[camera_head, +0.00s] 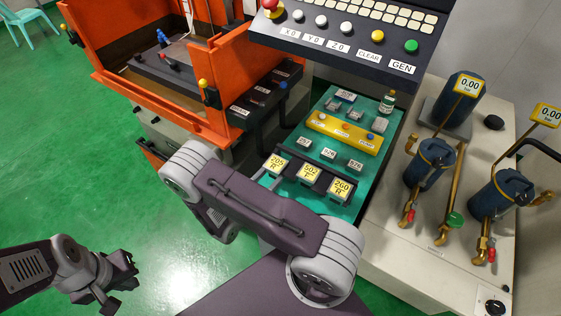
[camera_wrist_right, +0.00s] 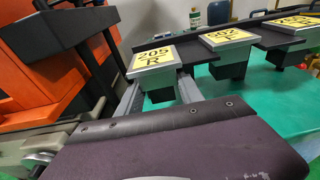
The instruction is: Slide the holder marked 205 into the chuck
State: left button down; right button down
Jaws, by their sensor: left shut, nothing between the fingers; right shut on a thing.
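The holder marked 205 R (camera_head: 277,164) has a yellow label on a grey plate and sits at the left end of a row on the teal bench. In the right wrist view the 205 holder (camera_wrist_right: 153,60) has a dark block under its plate, at the dark rack. My right gripper (camera_wrist_right: 157,95) is shut on this block, one finger on each side. In the head view my own arm hides most of that gripper. My left gripper (camera_head: 122,270) is shut and empty over the floor at the lower left. I cannot make out the chuck.
Holders marked 502 T (camera_head: 310,174) and 260 R (camera_head: 342,189) stand close to the right of 205. A yellow block (camera_head: 344,133) and small labelled pieces lie behind. The orange-walled machine (camera_head: 115,85) is at the left, the control panel (camera_head: 345,42) above.

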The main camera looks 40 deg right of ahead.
jog(key=f+v, duration=0.1)
jog(key=v, duration=0.9)
jog(key=shift+a+f, duration=0.15)
jog(key=shift+f, duration=0.1)
dwell(0.3)
dwell(1.7)
